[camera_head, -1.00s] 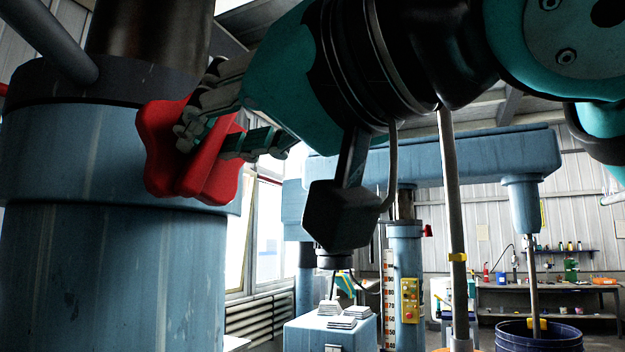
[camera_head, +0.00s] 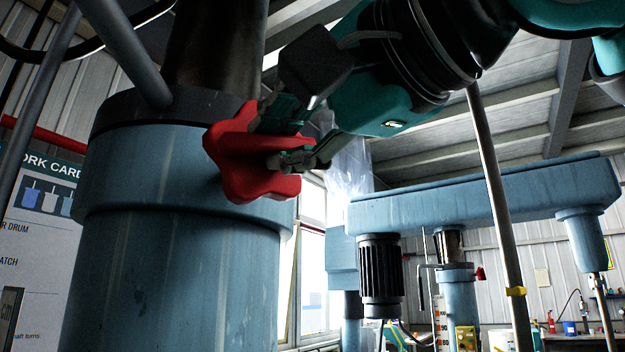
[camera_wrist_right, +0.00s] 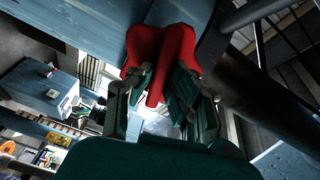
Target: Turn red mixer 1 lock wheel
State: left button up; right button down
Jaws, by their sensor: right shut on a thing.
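The red lock wheel (camera_head: 240,160) is a lobed knob on the side of the large blue column (camera_head: 185,260) at the left in the head view. My right gripper (camera_head: 275,140) comes in from the upper right and is shut on the wheel, with its fingers on either side of one lobe. In the right wrist view the wheel (camera_wrist_right: 172,55) shows at the top middle, with the right gripper's fingers (camera_wrist_right: 158,92) around a lobe. The wheel's mount behind it is hidden. My left gripper is not in view.
A second blue mixer (camera_head: 480,205) with a long arm stands behind at the right. A thin grey pole (camera_head: 495,200) with a yellow clip rises in front of it. A work card board (camera_head: 40,220) hangs at the far left. Windows (camera_head: 312,270) are behind the column.

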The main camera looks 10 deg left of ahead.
jog(key=m+b, duration=0.1)
jog(key=m, duration=0.2)
jog(key=shift+f+m+b, duration=0.15)
jog(key=shift+m+b, duration=0.2)
jog(key=shift+m, duration=0.05)
jog(key=m+b, duration=0.1)
jog(key=m, duration=0.2)
jog(key=shift+f+m+b, duration=0.1)
jog(key=shift+m+b, duration=0.2)
jog(key=shift+b, duration=0.05)
jog(key=m+b, duration=0.1)
jog(key=m, duration=0.2)
jog(key=shift+f+m+b, duration=0.1)
jog(key=shift+m+b, duration=0.2)
jog(key=shift+a+m+b, duration=0.1)
jog(key=shift+m+b, duration=0.6)
jog(key=shift+m, duration=1.1)
jog(key=shift+s, duration=0.1)
